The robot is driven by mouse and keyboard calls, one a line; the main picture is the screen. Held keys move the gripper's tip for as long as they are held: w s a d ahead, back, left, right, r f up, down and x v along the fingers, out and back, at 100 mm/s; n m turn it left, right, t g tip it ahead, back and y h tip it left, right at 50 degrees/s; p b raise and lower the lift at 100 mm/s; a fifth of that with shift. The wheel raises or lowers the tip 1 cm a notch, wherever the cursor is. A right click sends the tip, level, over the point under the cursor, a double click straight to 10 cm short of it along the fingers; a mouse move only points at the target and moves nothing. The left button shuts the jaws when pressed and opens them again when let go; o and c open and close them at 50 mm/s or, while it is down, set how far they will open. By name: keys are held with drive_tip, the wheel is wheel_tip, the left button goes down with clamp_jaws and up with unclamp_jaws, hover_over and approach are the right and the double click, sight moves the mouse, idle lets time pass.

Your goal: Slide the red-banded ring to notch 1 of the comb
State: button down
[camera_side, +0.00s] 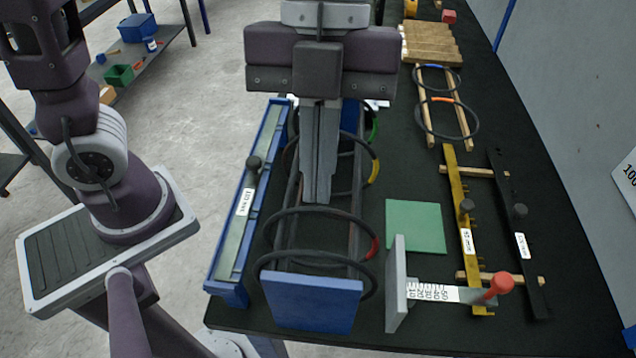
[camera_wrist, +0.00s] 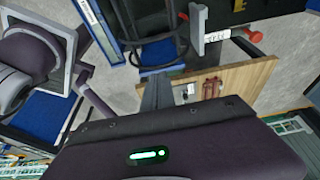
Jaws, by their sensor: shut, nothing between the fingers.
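The red-banded ring (camera_side: 331,215) is dark with a red band at its right side. It stands around the long bars of the rebar cage (camera_side: 349,232), near the cage's front end. My gripper (camera_side: 317,197) is shut and empty, pointing down over the cage behind this ring; whether it touches anything is unclear. In the wrist view its fingers (camera_wrist: 157,92) show close together. A yellow notched comb (camera_side: 456,213) and a black notched comb (camera_side: 513,221) lie on wooden strips at the right. Their notch numbers are too small to read.
A blue plate (camera_side: 312,303) closes the cage's near end. A blue-framed rail (camera_side: 238,215) runs along its left. A grey gauge with a red knob (camera_side: 499,284) stands at the right front. A green pad (camera_side: 415,227) lies behind it. Spare rings (camera_side: 447,118) lie farther back.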

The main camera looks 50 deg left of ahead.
drive_tip(key=x, duration=0.9)
drive_tip(key=shift+w+a+r, duration=0.25)
drive_tip(key=shift+w+a, duration=0.5)
drive_tip(key=shift+w+a+r, duration=0.2)
drive_tip(key=shift+w+a, duration=0.5)
drive_tip(key=shift+a, duration=0.05)
drive_tip(key=shift+w, duration=0.1)
drive_tip(key=w+a, duration=0.2)
drive_tip(key=a, duration=0.1)
drive_tip(key=shift+w, duration=0.4)
